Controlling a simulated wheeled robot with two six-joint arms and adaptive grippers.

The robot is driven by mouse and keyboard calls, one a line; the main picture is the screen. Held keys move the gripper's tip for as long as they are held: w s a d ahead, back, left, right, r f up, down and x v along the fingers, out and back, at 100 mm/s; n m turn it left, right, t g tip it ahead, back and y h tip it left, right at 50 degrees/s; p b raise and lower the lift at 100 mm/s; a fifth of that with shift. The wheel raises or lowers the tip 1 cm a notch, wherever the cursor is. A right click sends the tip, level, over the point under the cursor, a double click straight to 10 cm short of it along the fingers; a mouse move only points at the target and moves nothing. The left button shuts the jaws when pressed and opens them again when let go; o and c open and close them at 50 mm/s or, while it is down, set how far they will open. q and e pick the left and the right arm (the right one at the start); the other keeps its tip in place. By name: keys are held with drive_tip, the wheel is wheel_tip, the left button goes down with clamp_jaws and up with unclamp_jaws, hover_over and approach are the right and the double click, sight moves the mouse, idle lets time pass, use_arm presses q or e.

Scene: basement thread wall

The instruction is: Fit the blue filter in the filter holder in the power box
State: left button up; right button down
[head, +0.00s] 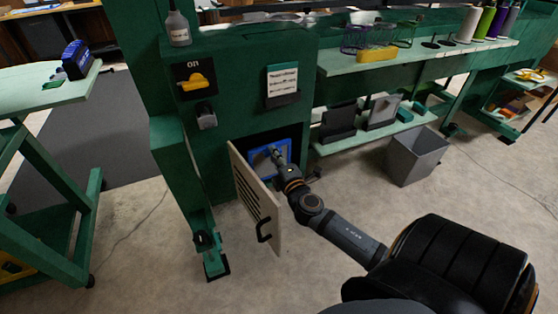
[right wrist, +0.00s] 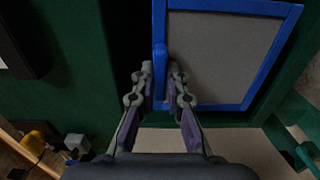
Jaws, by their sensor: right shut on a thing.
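The blue filter (head: 285,147), a grey panel in a blue frame, is at the dark opening of the green power box (head: 235,120). My right gripper (head: 275,153) is shut on it. In the right wrist view the fingertips (right wrist: 160,86) close around the blue upright handle at the left of the filter (right wrist: 232,48). The filter's frame looks slightly tilted there, with a dark gap to its left. The filter holder is hidden behind the filter and gripper, and I cannot tell how deep the filter sits. My left gripper is not in view.
The box's pale slotted door (head: 256,198) stands open, just left of my right arm. A grey bin (head: 416,156) stands on the floor to the right. A yellow switch (head: 197,82) is on the box front. A green cart (head: 50,97) is at the left.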

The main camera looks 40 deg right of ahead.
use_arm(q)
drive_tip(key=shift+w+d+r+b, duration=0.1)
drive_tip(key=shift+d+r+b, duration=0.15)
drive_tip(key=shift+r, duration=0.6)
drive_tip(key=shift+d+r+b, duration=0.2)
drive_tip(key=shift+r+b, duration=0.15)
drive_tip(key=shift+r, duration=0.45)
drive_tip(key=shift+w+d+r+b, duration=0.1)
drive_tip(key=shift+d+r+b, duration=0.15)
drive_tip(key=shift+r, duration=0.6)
use_arm(e)
drive_tip(key=w+d+f, duration=0.1)
drive_tip(key=w+f, duration=0.1)
drive_tip(key=w, duration=0.4)
drive_tip(key=shift+w+d+f, duration=0.2)
drive_tip(key=shift+d+f, duration=0.05)
drive_tip(key=shift+f, duration=0.1)
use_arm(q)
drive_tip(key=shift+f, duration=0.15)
use_arm(e)
drive_tip(key=shift+f, duration=0.1)
drive_tip(key=shift+f+b, duration=0.15)
drive_tip(key=shift+b, duration=0.2)
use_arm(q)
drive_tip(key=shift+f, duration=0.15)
use_arm(e)
drive_tip(key=c, duration=1.3)
unclamp_jaws()
